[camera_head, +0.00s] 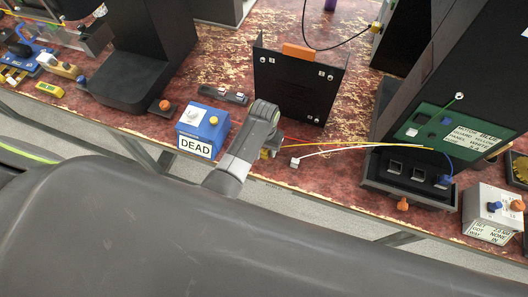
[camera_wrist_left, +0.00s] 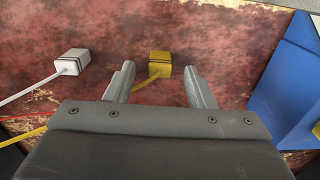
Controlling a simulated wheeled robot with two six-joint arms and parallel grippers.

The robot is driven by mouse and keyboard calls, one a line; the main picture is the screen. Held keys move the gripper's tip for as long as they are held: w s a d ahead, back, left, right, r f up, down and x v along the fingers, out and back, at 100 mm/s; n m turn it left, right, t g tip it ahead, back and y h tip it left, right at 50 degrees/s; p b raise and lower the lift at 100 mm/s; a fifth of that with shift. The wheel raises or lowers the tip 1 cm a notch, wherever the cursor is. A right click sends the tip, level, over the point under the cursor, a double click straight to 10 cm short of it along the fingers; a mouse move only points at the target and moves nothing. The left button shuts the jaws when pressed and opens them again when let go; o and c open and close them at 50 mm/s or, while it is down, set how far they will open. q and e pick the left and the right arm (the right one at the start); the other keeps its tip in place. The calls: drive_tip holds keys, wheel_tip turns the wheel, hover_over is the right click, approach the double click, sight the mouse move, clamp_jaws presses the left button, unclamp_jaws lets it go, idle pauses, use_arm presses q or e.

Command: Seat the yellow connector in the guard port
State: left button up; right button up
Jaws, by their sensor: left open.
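The yellow connector (camera_wrist_left: 160,64) lies on the worn red bench in the left wrist view, its yellow cable running down between my fingers. My left gripper (camera_wrist_left: 158,70) is open; its fingertips stand either side of the connector, not visibly touching it. In the head view the left gripper (camera_head: 268,146) mostly hides the yellow connector (camera_head: 264,154). The port block (camera_head: 375,185) at the right has two empty square ports, left (camera_head: 395,167) and middle (camera_head: 419,174). A blue connector (camera_head: 444,182) is at the right one. I cannot tell which port is the guard one. My right gripper is out of view.
A white connector (camera_head: 294,163) lies right of the gripper; its cable and the yellow one run to the green board (camera_head: 440,128). A blue box (camera_head: 205,122) marked DEAD stands left. A black panel (camera_head: 298,85) stands behind. A grey button box (camera_head: 490,212) is far right.

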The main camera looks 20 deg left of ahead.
use_arm(q)
drive_tip(key=shift+f, duration=0.95)
drive_tip(key=c, duration=1.1)
drive_tip(key=shift+o, duration=0.2)
drive_tip(key=shift+r, duration=0.15)
wheel_tip(320, 180, up, 10)
drive_tip(key=p, duration=1.1)
wheel_tip(320, 180, up, 8)
hover_over(264, 151)
drive_tip(key=shift+s+b, duration=0.1)
drive_tip(key=shift+b, duration=0.25)
